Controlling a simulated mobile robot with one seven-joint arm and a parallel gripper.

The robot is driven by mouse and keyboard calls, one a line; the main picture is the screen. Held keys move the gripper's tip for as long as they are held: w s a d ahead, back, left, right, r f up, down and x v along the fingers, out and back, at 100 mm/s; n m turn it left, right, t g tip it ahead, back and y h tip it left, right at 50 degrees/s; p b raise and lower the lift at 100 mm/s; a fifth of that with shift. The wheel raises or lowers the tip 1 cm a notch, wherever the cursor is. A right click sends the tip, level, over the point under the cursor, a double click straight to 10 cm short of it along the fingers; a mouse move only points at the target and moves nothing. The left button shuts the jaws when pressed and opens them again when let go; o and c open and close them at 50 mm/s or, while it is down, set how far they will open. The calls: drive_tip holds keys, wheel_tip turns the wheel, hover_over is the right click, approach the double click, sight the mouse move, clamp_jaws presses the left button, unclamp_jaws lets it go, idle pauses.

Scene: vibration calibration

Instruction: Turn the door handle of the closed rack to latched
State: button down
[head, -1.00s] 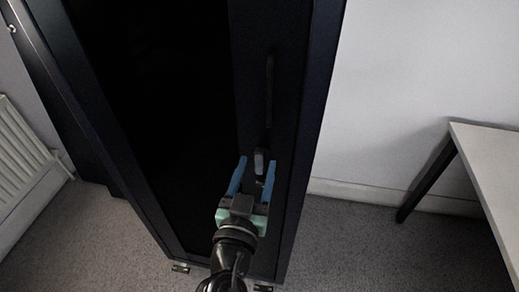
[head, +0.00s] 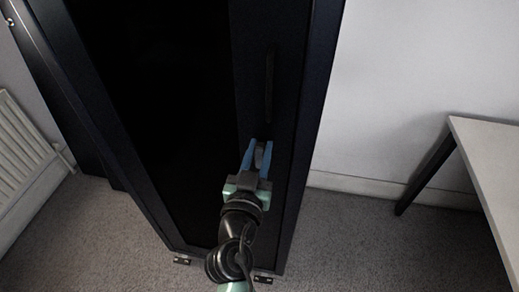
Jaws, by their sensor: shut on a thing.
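The dark rack (head: 292,130) stands upright in the middle of the head view with its door closed. The door has a black panel (head: 165,110) and a dark frame strip on its right. On that strip is a small grey handle (head: 260,155), below a long dark vertical recess (head: 269,85). My gripper (head: 258,152) has its two blue fingers closed around the handle, one on each side. The fingers hide part of the handle, so its exact angle is hard to tell.
A table (head: 490,150) with a pale top and dark leg stands at the right. A white radiator (head: 22,150) is on the left wall. Grey carpet (head: 340,240) is clear to the right of the rack.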

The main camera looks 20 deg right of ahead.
idle(0.4)
drive_tip(key=n, duration=0.3)
drive_tip(key=n+b, duration=0.1)
drive_tip(key=shift+w+a+f+n, duration=0.2)
drive_tip(key=shift+a+n, duration=0.1)
drive_tip(key=shift+n, duration=0.1)
drive_tip(key=shift+w+a+f+n+p, duration=0.15)
drive_tip(key=shift+f+n+p, duration=0.1)
drive_tip(key=shift+n, duration=1.95)
drive_tip(key=shift+w+a+f+n+p, duration=0.1)
drive_tip(key=shift+a+f+n+p, duration=0.1)
drive_tip(key=shift+n, duration=2)
drive_tip(key=shift+w+a+f+n+p, duration=0.1)
drive_tip(key=shift+f+n+p, duration=0.15)
drive_tip(key=shift+n, duration=1.95)
drive_tip(key=c, duration=0.7)
unclamp_jaws()
